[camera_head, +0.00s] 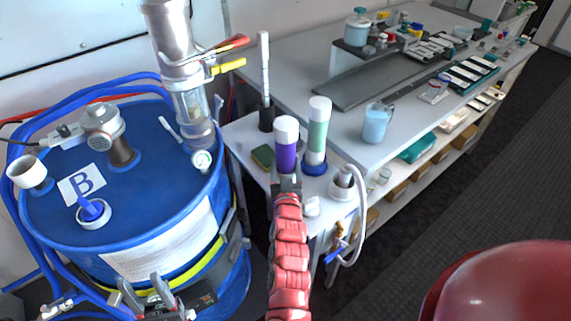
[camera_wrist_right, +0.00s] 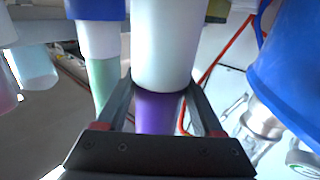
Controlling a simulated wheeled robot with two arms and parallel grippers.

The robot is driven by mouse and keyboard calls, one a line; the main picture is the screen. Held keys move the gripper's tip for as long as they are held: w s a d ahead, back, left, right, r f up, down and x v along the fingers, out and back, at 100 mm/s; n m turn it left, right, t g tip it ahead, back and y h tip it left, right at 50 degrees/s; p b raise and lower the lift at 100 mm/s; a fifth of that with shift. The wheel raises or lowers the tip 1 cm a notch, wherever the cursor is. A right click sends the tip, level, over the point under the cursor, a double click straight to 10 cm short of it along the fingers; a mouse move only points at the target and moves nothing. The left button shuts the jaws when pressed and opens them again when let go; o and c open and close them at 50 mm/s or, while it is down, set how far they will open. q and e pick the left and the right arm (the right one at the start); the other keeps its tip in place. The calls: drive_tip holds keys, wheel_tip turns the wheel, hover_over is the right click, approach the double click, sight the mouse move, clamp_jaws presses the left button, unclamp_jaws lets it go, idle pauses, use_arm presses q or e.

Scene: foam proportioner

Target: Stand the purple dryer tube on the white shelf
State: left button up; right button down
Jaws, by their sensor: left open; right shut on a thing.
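The purple dryer tube (camera_head: 287,157) stands upright with a white cap on top. My right gripper (camera_head: 287,186) is shut on its lower part. In the right wrist view the tube (camera_wrist_right: 158,112) sits between both fingers (camera_wrist_right: 160,100), with its white end part reaching past them. The white shelf (camera_head: 243,134) lies behind and around the tube. Whether the tube's bottom touches the shelf is hidden by my gripper and arm. My left gripper (camera_head: 142,287) is open and empty, low in front of the blue drum.
A green tube (camera_head: 317,137) in a blue base stands close right of the purple one. A sponge (camera_head: 263,156), a brush holder (camera_head: 266,118) and a white hose holder (camera_head: 343,184) are nearby. The blue drum (camera_head: 150,190) is at left; a long bench (camera_head: 345,138) is at right.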

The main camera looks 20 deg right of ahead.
drive_tip(key=shift+f, duration=0.1)
unclamp_jaws()
